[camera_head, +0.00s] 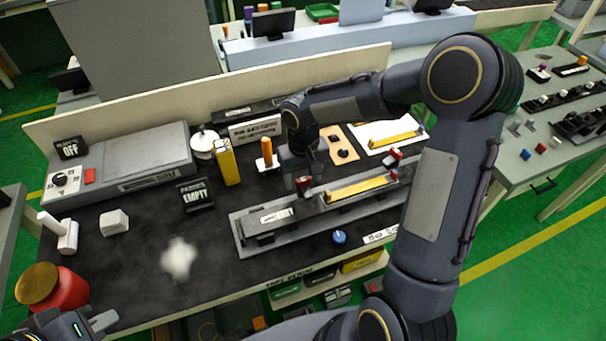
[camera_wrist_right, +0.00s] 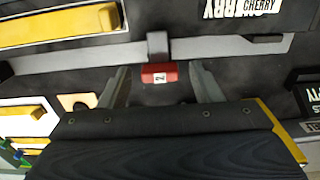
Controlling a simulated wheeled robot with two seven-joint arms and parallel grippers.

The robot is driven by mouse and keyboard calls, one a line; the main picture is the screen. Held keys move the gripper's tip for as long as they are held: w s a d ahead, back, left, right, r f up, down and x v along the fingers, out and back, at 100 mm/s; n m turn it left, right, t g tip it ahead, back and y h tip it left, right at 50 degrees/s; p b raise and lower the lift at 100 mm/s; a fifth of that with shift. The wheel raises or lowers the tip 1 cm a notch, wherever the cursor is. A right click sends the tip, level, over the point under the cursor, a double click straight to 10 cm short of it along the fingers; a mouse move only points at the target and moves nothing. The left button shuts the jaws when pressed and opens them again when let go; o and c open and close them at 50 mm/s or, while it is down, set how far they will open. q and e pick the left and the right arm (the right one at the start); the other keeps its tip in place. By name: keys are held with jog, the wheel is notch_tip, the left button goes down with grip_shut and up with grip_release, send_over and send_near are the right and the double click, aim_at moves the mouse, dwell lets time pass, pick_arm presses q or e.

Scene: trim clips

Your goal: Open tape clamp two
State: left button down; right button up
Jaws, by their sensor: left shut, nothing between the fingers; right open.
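Tape clamp two is a small red tab marked 2 (camera_wrist_right: 158,74) on a dark grey block, at the long grey rail in the right wrist view. In the head view the red tab (camera_head: 303,183) shows just below my right gripper (camera_head: 300,172). My right gripper is open, and its fingers (camera_wrist_right: 161,80) stand on either side of the tab. I cannot tell whether they touch it. My left gripper (camera_head: 100,321) is shut and empty at the bottom left, far from the clamp. The grey fixture (camera_head: 240,238) holds a yellow strip (camera_head: 358,189).
An orange-topped post (camera_head: 266,150), a yellow box (camera_head: 227,163) and a black EMPTY sign (camera_head: 196,194) stand to the left. A blue knob (camera_head: 339,237) is in front. A red jar (camera_head: 66,290) stands near my left gripper.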

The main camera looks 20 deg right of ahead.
jog(key=shift+c, duration=0.2)
jog(key=c, duration=0.9)
jog(key=shift+c, duration=0.2)
jog(key=shift+n, duration=0.3)
jog(key=n, duration=0.3)
jog(key=shift+n+b, duration=0.3)
jog(key=n, duration=0.3)
jog(key=shift+n, duration=0.3)
jog(key=n, duration=0.3)
jog(key=shift+n, duration=1.9)
jog(key=shift+w+n, duration=0.1)
jog(key=shift+n, duration=0.2)
